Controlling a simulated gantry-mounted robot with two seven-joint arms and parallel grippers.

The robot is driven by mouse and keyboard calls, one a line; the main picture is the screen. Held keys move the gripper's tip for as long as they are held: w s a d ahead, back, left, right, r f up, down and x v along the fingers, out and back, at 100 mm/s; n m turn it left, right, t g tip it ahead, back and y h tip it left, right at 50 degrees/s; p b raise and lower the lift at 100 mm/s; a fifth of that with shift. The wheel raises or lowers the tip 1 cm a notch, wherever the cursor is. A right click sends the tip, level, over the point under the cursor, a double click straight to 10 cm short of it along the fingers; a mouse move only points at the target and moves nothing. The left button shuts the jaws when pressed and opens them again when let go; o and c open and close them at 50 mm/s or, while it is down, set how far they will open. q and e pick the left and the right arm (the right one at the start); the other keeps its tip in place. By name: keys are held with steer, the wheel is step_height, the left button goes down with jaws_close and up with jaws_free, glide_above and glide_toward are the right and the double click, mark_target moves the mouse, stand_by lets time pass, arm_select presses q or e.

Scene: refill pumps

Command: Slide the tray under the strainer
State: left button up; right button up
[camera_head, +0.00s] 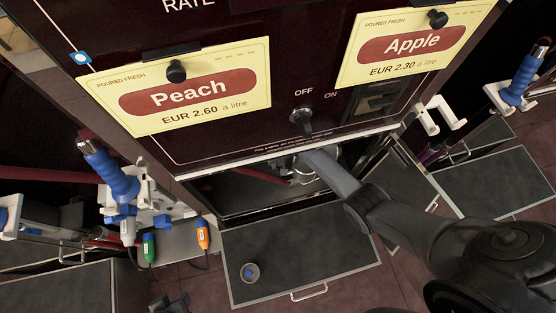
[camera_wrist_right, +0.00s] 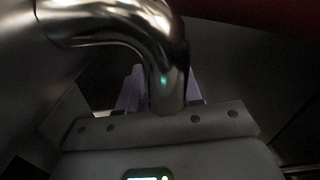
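A dark flat tray (camera_head: 320,245) with a pale rim and front handle extends out below the Peach and Apple panel in the head view. A small round cup-like thing (camera_head: 249,272) with a blue centre sits on its left part. A silvery round part (camera_head: 304,172), possibly the strainer, shows under the panel's lower edge, partly hidden by my right arm. My right arm reaches to that edge; its fingers are hidden there. In the right wrist view a shiny bent pipe (camera_wrist_right: 165,60) crosses in front of purplish finger-like parts, hiding any gap between them.
A blue-handled nozzle (camera_head: 112,175) hangs at left, near green and orange tags; another (camera_head: 522,80) is at upper right. Other dark trays (camera_head: 490,180) flank the middle one. Tiled floor shows between them.

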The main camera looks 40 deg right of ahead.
steer(key=shift+f+b, duration=0.45)
steer(key=shift+f, duration=0.55)
jaws_close()
